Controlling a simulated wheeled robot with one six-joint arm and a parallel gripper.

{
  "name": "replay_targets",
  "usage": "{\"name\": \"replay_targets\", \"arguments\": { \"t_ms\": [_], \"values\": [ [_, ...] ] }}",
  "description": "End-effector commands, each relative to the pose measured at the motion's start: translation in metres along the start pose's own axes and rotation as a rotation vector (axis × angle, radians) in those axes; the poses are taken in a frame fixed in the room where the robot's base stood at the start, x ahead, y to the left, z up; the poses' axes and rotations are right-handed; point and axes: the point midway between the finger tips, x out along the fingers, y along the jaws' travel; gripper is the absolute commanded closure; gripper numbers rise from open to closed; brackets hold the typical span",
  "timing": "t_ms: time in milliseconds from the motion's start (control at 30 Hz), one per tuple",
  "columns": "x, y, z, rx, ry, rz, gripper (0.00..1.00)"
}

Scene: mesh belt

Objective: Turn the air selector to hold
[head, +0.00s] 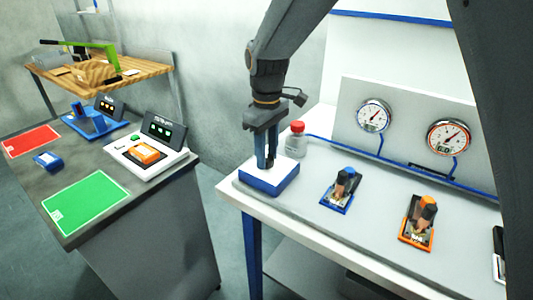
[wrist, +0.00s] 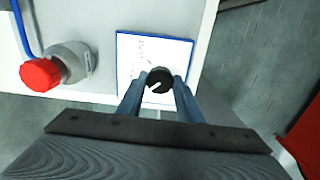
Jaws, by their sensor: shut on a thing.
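The air selector (head: 268,183) is a blue box with a white top on the near left corner of the right-hand table. In the wrist view its white plate (wrist: 136,58) has a blue edge and faint lettering that I cannot read. Its round black knob (wrist: 160,79) carries a pale mark pointing toward the lower left of the picture. My gripper (head: 266,164) points straight down over the selector, its fingers shut on the knob, one on each side. In the head view the fingers hide the knob.
Two gauges (head: 373,116) (head: 448,137) are on the panel behind, with a blue valve (head: 343,187) and an orange valve (head: 418,220) in front. The left bench (head: 110,215) holds scales and coloured mats.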

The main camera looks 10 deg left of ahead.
Motion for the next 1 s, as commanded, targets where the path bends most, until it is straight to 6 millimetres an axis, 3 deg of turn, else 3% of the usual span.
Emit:
{"name": "replay_targets", "arguments": {
  "t_ms": [1000],
  "values": [
    [-0.0022, 0.0006, -0.0015, 0.688, 0.004, 0.001, 0.9]
  ]
}}
